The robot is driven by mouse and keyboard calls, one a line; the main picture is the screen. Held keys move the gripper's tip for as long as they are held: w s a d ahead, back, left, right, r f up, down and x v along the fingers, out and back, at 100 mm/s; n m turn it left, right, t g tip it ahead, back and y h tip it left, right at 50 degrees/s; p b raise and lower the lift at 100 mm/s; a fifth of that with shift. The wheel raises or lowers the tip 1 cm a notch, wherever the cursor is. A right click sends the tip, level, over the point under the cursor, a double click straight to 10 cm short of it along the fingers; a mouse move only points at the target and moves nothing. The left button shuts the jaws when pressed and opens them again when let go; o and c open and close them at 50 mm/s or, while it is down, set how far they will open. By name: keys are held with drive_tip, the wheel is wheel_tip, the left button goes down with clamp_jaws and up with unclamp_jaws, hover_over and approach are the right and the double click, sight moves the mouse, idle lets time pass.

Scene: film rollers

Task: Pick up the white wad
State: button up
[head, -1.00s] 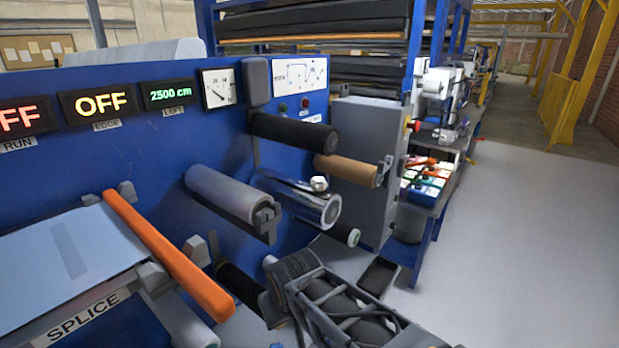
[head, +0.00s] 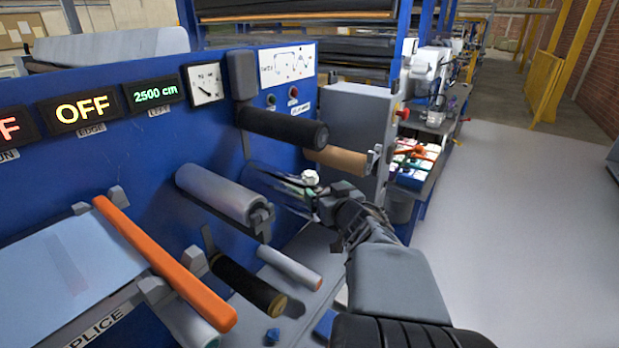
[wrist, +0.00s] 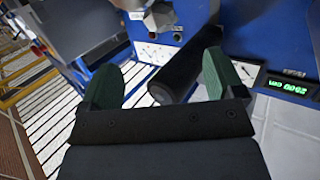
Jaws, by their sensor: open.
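The white wad (head: 310,177) is a small crumpled ball on top of the shiny chrome roller (head: 268,185), near its outer end. That roller end is partly hidden behind my gripper (head: 322,204), which is just below and right of the wad in the head view. Whether it touches the wad cannot be told. In the wrist view my gripper (wrist: 163,78) is open, its green-padded fingers apart. A black roller (wrist: 182,72) shows beyond the gap between them. I cannot make out the wad in the wrist view.
A black roller (head: 280,127) and a brown roller (head: 337,160) stick out above the wad. A grey roller (head: 222,193) is to its left. Below are a white roller (head: 289,268) and a dark roller (head: 247,285). A grey cabinet (head: 357,120) stands behind. Open floor lies right.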

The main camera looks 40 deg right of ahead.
sight(312, 178)
drive_tip(key=x, duration=1.1)
drive_tip(key=shift+w, duration=0.4)
drive_tip(key=shift+a, duration=0.1)
drive_tip(key=shift+c, duration=0.5)
drive_tip(key=c, duration=0.8)
drive_tip(key=shift+c, duration=0.2)
drive_tip(key=shift+r, duration=0.15)
